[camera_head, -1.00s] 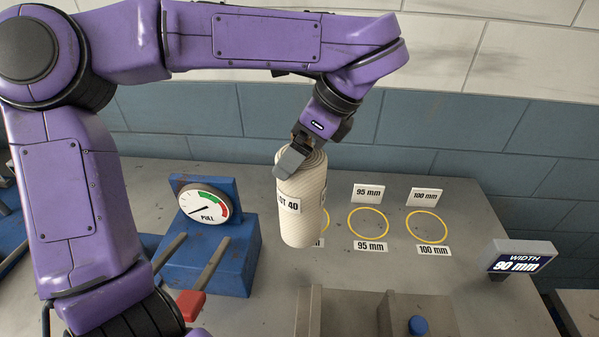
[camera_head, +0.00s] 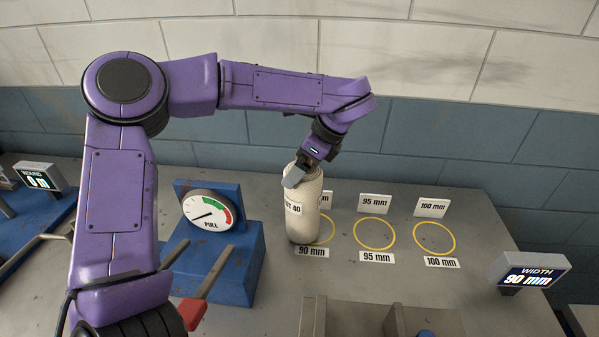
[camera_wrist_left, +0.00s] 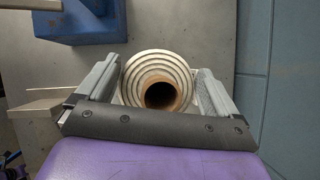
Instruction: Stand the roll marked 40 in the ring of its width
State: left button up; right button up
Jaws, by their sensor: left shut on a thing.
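The cream roll (camera_head: 304,218), its tag partly hidden and ending in "40", is upright in my left gripper (camera_head: 298,176). In the left wrist view, the roll's wound end (camera_wrist_left: 147,66) and brown core lie between the two fingers of my left gripper (camera_wrist_left: 158,85). The roll overlaps the left part of the yellow 90 mm ring (camera_head: 329,229), whose right arc shows beside it. I cannot tell whether its base touches the table. The width display (camera_head: 529,275) reads 90 mm. My right gripper is not in view.
The 95 mm ring (camera_head: 374,233) and 100 mm ring (camera_head: 434,238) are empty, with upright signs behind them. A blue stand with a pull dial (camera_head: 208,212) is left of the roll. Grey blocks (camera_head: 345,318) stand in front. A wall closes the back.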

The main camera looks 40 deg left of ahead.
pick_arm(q)
jog(key=shift+f, duration=0.6)
jog(key=shift+w, duration=0.1)
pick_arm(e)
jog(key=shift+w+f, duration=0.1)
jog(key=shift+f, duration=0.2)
pick_arm(q)
jog(key=o, duration=1.7)
jog(key=shift+c, duration=0.2)
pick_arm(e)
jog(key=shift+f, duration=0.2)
pick_arm(q)
jog(key=shift+r, duration=0.15)
jog(key=shift+d+r, duration=0.2)
jog(key=b+v, duration=0.2)
jog(key=v, duration=0.9)
jog(key=shift+r, duration=0.2)
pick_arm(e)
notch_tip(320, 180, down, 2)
